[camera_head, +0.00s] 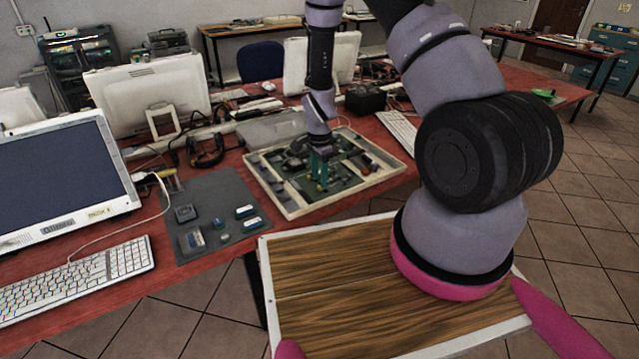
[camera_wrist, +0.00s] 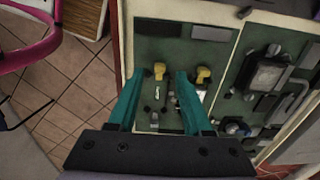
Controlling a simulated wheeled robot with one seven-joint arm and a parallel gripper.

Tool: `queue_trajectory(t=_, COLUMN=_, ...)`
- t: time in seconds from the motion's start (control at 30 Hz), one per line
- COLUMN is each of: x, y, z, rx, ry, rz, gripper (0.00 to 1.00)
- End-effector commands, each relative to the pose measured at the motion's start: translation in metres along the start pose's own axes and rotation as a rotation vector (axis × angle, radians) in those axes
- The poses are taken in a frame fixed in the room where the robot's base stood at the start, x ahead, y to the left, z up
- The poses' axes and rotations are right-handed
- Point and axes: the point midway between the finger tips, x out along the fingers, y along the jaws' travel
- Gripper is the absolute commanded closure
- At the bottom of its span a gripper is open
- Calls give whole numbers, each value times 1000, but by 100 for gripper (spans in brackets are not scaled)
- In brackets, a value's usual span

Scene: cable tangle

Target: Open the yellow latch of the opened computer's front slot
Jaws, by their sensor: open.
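The opened computer (camera_head: 292,211) is a shallow beige case with a green board, lying on the red table; its board (camera_wrist: 217,52) also shows in the wrist view. Two small yellow latches show in the wrist view, a left one (camera_wrist: 160,70) and a right one (camera_wrist: 204,75). My gripper (camera_head: 319,170) points down over the board with teal fingers. In the wrist view my gripper (camera_wrist: 160,77) is open and empty, with the left latch between its fingertips in the picture and the right one just outside the right finger. I cannot tell whether a finger touches either latch, nor which slot is the front one.
A grey mat (camera_head: 215,212) with several small parts lies left of the case. A monitor (camera_head: 62,180) and a keyboard (camera_head: 78,278) stand further left. Dark raised components (camera_wrist: 268,75) are right of my fingers. The case wall borders the board; tiled floor lies beyond the table edge.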

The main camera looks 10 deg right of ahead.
Motion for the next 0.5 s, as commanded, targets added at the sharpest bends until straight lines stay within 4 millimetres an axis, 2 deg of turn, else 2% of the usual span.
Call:
queue_trajectory(t=0.1, x=16, y=0, z=0, rx=1, ry=0, rz=2, gripper=50)
queue_trajectory(t=0.2, x=23, y=0, z=0, rx=1, ry=0, rz=0, gripper=50)
queue_trajectory(t=0.5, x=27, y=0, z=0, rx=0, ry=0, rz=-1, gripper=50)
